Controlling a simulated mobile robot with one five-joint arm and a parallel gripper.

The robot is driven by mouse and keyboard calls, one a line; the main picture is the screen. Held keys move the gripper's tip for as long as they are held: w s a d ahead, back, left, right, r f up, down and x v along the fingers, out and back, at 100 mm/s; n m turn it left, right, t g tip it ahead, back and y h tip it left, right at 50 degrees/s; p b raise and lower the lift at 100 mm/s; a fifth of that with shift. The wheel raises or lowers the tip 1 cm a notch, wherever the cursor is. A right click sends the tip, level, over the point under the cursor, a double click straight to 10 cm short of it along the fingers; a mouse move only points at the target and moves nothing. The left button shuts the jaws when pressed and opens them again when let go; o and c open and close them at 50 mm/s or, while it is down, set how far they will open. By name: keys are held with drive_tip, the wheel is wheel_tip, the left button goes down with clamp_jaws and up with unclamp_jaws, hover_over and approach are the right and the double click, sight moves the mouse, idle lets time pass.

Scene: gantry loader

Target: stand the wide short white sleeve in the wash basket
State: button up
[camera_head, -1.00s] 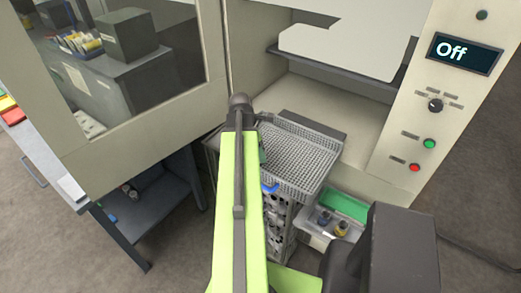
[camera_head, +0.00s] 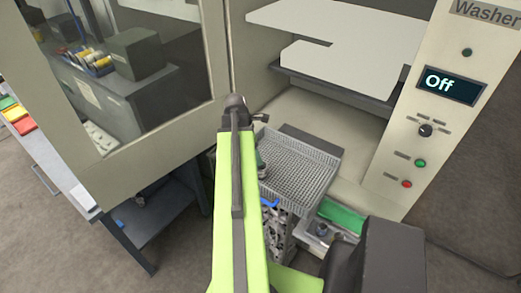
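The wash basket (camera_head: 305,168) is a grey mesh tray right of my arm, in front of the open washer. The part of its mesh floor that I can see is bare. My green arm covers its left side. I cannot make out the wide short white sleeve in this view. My gripper is hidden behind my arm, so I cannot see whether it holds anything. A small dark greenish part shows beside the arm at the basket's left edge, too small to identify.
The washer's panel (camera_head: 453,86) reads "Off". Its glazed door (camera_head: 135,165) stands open at left. White plates (camera_head: 340,65) lie on a shelf inside the chamber. A bin with a green part (camera_head: 341,217) and small items sits low, right of the basket. A dark table stands below the door.

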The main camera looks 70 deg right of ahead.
drive_tip(key=p+v, duration=0.1)
drive_tip(key=v, duration=0.1)
drive_tip(key=shift+w+a+r, duration=0.1)
drive_tip(key=shift+w+r, duration=0.05)
drive_tip(key=shift+r, duration=0.2)
drive_tip(key=w+a+m+t, duration=0.2)
drive_tip(key=w+a+m, duration=0.1)
drive_tip(key=w+a, duration=2.2)
drive_tip(key=w+a+m+y, duration=0.1)
drive_tip(key=w+a, duration=0.3)
drive_tip(key=a, duration=1)
drive_tip(key=w+a+m, duration=0.2)
drive_tip(key=w+a, duration=0.1)
drive_tip(key=a, duration=1.2)
drive_tip(key=shift+w+a+f+m+t+y, duration=0.3)
drive_tip(key=shift+w+a+f+m+y, duration=0.05)
drive_tip(key=shift+w+f+m+y, duration=0.1)
